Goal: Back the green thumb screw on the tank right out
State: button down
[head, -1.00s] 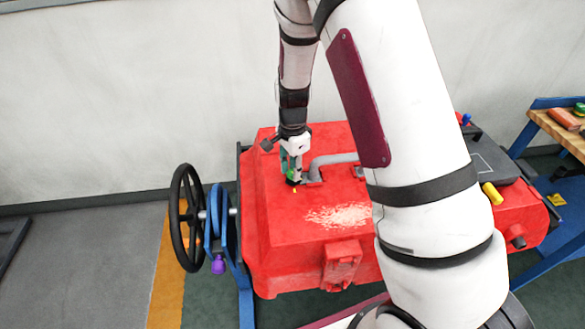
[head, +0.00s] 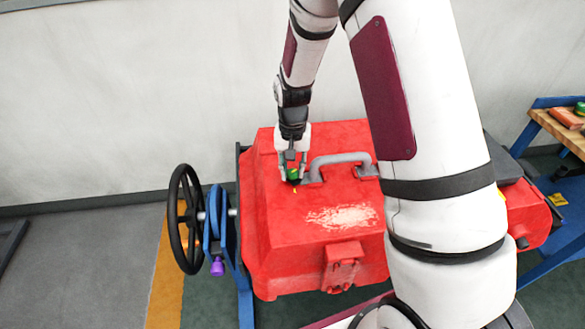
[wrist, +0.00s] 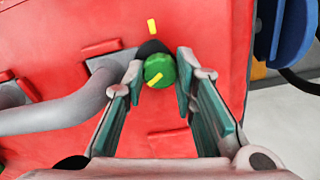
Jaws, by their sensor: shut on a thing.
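The green thumb screw (head: 293,173) sits on top of the red tank (head: 275,225), near the left end of the grey handle. In the wrist view the screw (wrist: 160,66) is round, with a yellow stripe lying at a slant, on a dark collar. A yellow mark (wrist: 152,26) is on the tank just beyond it. My gripper (head: 292,176) points down from above, shut on the screw with one finger on each side. I cannot tell how far the screw stands out of the tank.
The grey handle (head: 335,159) rises close beside my gripper. A black handwheel (head: 173,220) and a purple knob (head: 217,267) are at the tank's left. A red latch (head: 343,268) is on the front. A wooden-topped bench (head: 555,128) stands at far right.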

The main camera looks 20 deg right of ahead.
jog(key=n, duration=0.7)
jog(key=shift+s+f, duration=0.1)
jog(key=shift+f, duration=0.05)
jog(key=n, duration=0.7)
jog(key=shift+n+p, duration=0.3)
jog(key=shift+p, duration=0.05)
jog(key=n, duration=0.3)
jog(key=shift+s+n+p, duration=0.1)
jog(key=shift+n+p, duration=0.2)
jog(key=n, duration=0.3)
jog(key=shift+n+p, duration=0.35)
jog(key=shift+n, duration=0.05)
jog(key=n, duration=0.4)
jog(key=shift+p, duration=0.3)
jog(key=shift+n, duration=1.7)
